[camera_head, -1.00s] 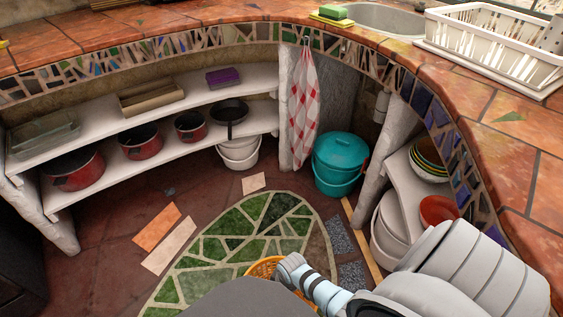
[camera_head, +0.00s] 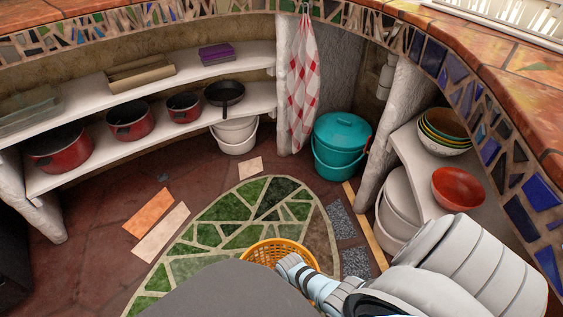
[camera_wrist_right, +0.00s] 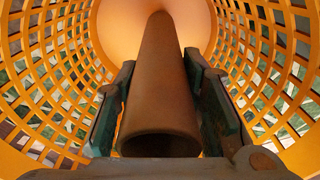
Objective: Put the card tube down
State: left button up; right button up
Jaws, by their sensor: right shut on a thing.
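The card tube (camera_wrist_right: 160,105) is a brown hollow cylinder in the right wrist view, its open near end facing the camera. My right gripper (camera_wrist_right: 160,70) has a finger on each side of the tube and is shut on it. An orange lattice basket (camera_wrist_right: 55,85) surrounds the tube and fingers; the tube's far end points to its plain orange bottom. Whether it touches the bottom I cannot tell. In the head view the basket (camera_head: 262,250) sits on the floor, partly behind my right arm, and the tube is hidden. My left gripper is not in view.
A teal bucket (camera_head: 341,140) stands behind the basket. Shelves on the left hold red pots (camera_head: 130,121) and a black pan (camera_head: 224,94). Bowls (camera_head: 445,130) and a red bowl (camera_head: 459,188) sit on the right shelf. Floor left of the basket is clear apart from flat tiles.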

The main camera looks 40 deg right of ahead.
jog(key=shift+f, duration=0.55)
jog(key=o, duration=0.9)
pick_arm(q)
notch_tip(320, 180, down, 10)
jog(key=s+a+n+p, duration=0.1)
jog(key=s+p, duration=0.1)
jog(key=p, duration=0.4)
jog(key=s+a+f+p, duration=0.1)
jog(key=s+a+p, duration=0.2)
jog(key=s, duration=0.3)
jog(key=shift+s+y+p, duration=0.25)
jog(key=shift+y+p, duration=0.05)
jog(key=shift+p, duration=0.3)
pick_arm(e)
jog(key=r, duration=0.4)
jog(key=s+r, duration=0.1)
jog(key=r, duration=0.8)
jog(key=shift+s+d+r, duration=0.1)
jog(key=shift+s+d, duration=0.05)
jog(key=shift+d, duration=0.05)
